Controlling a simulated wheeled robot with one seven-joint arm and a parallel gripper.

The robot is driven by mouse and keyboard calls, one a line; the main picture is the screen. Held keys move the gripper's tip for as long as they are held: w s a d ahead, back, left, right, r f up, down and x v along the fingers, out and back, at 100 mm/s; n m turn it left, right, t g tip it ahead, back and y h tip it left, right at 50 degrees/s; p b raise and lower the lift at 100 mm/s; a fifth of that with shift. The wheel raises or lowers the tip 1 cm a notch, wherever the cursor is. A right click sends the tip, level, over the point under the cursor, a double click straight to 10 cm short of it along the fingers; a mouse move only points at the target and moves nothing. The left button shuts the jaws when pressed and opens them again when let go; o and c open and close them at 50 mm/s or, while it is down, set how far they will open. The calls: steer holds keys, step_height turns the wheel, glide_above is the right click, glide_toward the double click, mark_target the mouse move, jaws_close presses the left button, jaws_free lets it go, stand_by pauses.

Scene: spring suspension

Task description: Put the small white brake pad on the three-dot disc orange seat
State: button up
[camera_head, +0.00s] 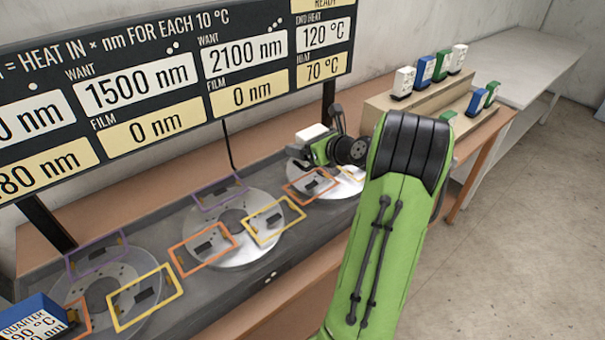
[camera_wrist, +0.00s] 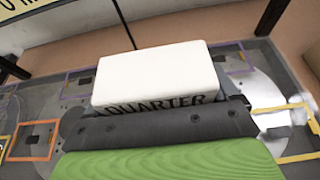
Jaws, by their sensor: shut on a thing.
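My gripper (camera_head: 322,150) is shut on a small white brake pad (camera_head: 312,133), held above the right disc. In the wrist view, the white pad (camera_wrist: 155,75) shows its plain top and the word "QUARTER" on its near side. The right disc (camera_head: 345,188) lies below the sign panel with three dots; dots on the disc itself are too small to read. Its orange seat (camera_head: 294,196) is an orange outline around a dark slot, below and slightly left of the pad. My gripper and arm hide part of this disc.
The middle disc (camera_head: 240,252) and left disc (camera_head: 75,290) carry purple, orange and yellow outlines. A blue block (camera_head: 35,318) stands at the lower left. Several white, blue and green blocks sit on a stepped wooden rack (camera_head: 425,98) at the right. The sign (camera_head: 180,75) rises behind the discs.

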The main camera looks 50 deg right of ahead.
step_height(320, 180, down, 8)
steer(key=shift+r+b, duration=0.1)
steer(key=shift+b, duration=0.85)
